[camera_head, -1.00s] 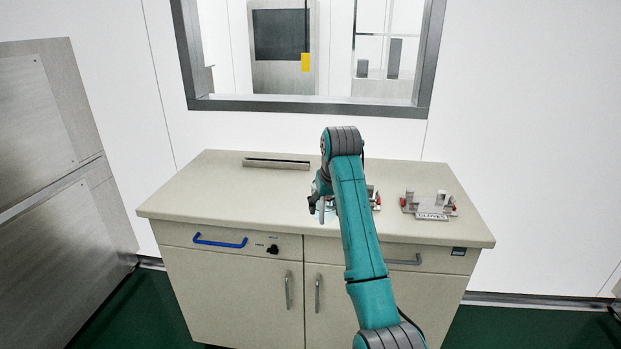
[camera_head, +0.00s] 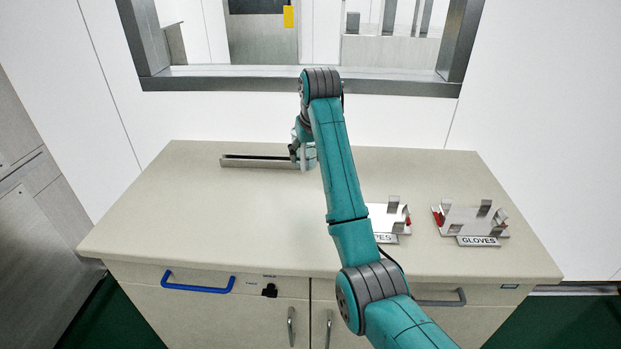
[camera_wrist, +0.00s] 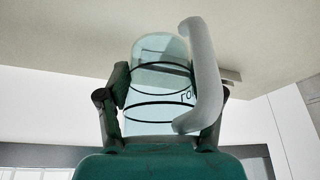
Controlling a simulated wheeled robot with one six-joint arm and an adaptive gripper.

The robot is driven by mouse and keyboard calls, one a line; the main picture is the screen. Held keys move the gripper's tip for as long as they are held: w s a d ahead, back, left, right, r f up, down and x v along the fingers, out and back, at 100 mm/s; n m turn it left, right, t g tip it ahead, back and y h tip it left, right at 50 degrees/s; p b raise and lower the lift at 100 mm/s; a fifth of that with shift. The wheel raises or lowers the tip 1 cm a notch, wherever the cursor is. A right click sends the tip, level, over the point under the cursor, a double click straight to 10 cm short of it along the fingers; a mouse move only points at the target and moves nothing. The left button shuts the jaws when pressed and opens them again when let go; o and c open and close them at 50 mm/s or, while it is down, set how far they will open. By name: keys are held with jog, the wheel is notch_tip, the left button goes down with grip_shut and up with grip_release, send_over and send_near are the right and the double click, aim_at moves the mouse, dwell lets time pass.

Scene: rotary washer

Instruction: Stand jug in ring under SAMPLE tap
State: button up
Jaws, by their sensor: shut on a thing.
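My gripper (camera_head: 301,153) is shut on a clear, pale-blue jug (camera_wrist: 155,84). In the wrist view the gripper's dark fingers (camera_wrist: 165,92) press on both sides of the jug's body. The jug has black bands, partly hidden dark lettering and a thick white handle (camera_wrist: 207,75) on the right of the picture. In the head view only a little of the jug shows behind the fingers, near the back of the counter. I see no SAMPLE tap or ring in either current view.
A low metal bar or channel (camera_head: 250,161) lies at the counter's back, beside my gripper in the picture. A rack labelled GLOVES (camera_head: 479,223) and another partly hidden rack (camera_head: 392,217) stand at right. The counter's left and front (camera_head: 200,220) are clear. A framed window is behind.

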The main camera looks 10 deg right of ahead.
jog(key=shift+w+f, duration=0.2)
jog(key=shift+w, duration=0.05)
jog(key=shift+f, duration=0.35)
notch_tip(320, 180, down, 9)
jog(key=shift+r, duration=0.1)
jog(key=o, duration=1.1)
jog(key=shift+o, duration=0.2)
